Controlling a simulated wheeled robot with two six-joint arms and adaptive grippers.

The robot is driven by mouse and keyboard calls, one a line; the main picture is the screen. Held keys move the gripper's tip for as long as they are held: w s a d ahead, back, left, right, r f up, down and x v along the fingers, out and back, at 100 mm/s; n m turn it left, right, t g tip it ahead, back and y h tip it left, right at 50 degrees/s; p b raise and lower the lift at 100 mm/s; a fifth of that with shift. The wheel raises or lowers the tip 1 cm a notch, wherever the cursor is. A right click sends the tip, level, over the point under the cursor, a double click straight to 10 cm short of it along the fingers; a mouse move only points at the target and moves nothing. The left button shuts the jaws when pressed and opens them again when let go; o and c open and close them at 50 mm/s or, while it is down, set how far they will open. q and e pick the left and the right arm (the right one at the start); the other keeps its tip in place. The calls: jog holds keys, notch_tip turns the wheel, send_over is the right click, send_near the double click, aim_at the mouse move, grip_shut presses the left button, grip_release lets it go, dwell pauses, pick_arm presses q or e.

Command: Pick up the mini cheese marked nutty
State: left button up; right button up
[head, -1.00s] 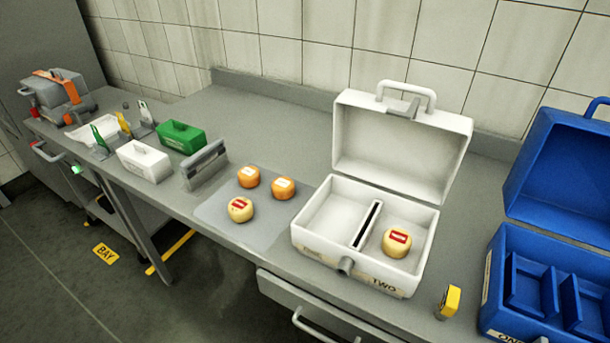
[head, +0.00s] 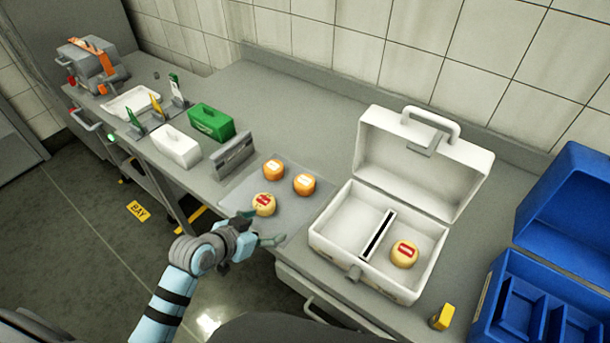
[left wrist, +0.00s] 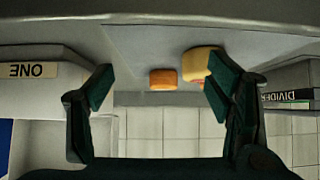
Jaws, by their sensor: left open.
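A pale yellow mini cheese (head: 264,204) with a red label and two orange mini cheeses (head: 273,170) (head: 304,184) with pale labels stand on a grey mat (head: 247,186). Another pale cheese with a red label (head: 404,255) sits in the right compartment of the open white case (head: 334,250). I cannot read any cheese label. My left gripper (head: 262,229) is open and empty at the counter's front edge, just in front of the pale cheese on the mat. In the left wrist view, an orange cheese (left wrist: 163,79) and the pale cheese (left wrist: 197,64) show beyond the fingers. My right gripper is not in view.
A blue case (head: 490,302) stands at the right, with a small yellow block (head: 442,317) beside it. A grey divider holder (head: 232,157), a green box (head: 211,122) and a white box (head: 175,146) stand left of the mat. The counter behind the mat is clear.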

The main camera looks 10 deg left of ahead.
pick_arm(q)
jog(key=t+h, duration=0.1)
jog(key=t, duration=0.1)
send_near(302, 184)
jog(key=shift+m, duration=0.3)
jog(key=b+x, duration=0.2)
jog(key=x, duration=0.8)
jog(key=shift+w+f, duration=0.15)
jog(key=shift+f, duration=0.1)
jog(key=shift+r, duration=0.1)
jog(key=c, duration=1.3)
jog(key=shift+r, duration=0.1)
